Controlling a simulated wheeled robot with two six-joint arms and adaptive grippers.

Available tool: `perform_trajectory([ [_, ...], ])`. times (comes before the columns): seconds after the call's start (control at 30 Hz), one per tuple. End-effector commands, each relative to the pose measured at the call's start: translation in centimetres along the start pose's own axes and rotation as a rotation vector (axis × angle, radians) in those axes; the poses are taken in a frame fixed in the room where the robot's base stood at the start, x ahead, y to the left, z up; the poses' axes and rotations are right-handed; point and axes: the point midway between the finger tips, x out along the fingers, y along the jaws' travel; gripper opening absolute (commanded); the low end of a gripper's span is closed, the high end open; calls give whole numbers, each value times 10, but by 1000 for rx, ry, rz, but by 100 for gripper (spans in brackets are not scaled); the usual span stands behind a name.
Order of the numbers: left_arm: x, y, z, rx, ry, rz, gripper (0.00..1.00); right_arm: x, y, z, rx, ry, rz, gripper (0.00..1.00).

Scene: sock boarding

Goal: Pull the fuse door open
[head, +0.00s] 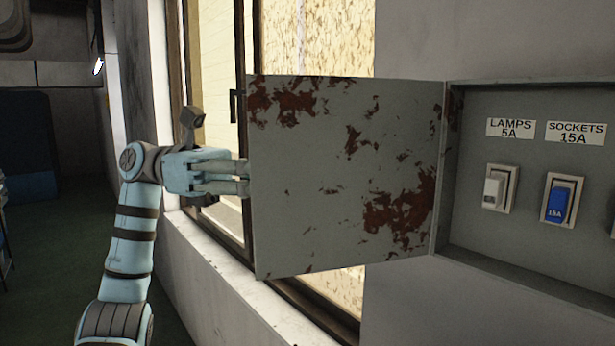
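The fuse door (340,185) is a grey metal panel with rust patches. It is swung wide open to the left of the grey fuse box (480,130), joined to it along the box's left edge. Inside the box are a white switch (494,190) under a "LAMPS 5A" label and a blue switch (560,204) under "SOCKETS 15A". My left gripper (240,178) is at the door's free left edge, its fingers reaching the edge and their tips partly hidden behind the panel. I cannot tell whether it grips the door. My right gripper is not in view.
A window (310,40) with a dark frame is behind the door, with a pale sill (225,275) below. White wall lies under the box. Green floor (60,260) is open at the lower left, with a dark blue cabinet (28,145) beyond.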

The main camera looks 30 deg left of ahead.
Motion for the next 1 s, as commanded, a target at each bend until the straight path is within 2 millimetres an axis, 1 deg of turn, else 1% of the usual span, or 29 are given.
perform_trajectory([
  [0.17, -4, 0, -2, -4, 5, -3, 0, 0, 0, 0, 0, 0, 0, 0],
  [0.57, 0, 2, -2, -4, 6, -16, 0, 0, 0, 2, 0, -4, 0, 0],
  [0.6, 0, 2, -2, -4, 6, -16, 10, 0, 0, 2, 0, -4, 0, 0],
  [0.63, 0, 2, -2, -3, 6, -16, 15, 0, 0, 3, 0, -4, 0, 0],
  [0.67, 0, 2, -2, -3, 6, -16, 16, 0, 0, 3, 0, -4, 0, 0],
  [0.93, -1, 1, -2, -2, 5, -12, 16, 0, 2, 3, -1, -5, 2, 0],
  [1.0, -6, 2, -1, -3, 5, -11, 16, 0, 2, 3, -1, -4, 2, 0],
])
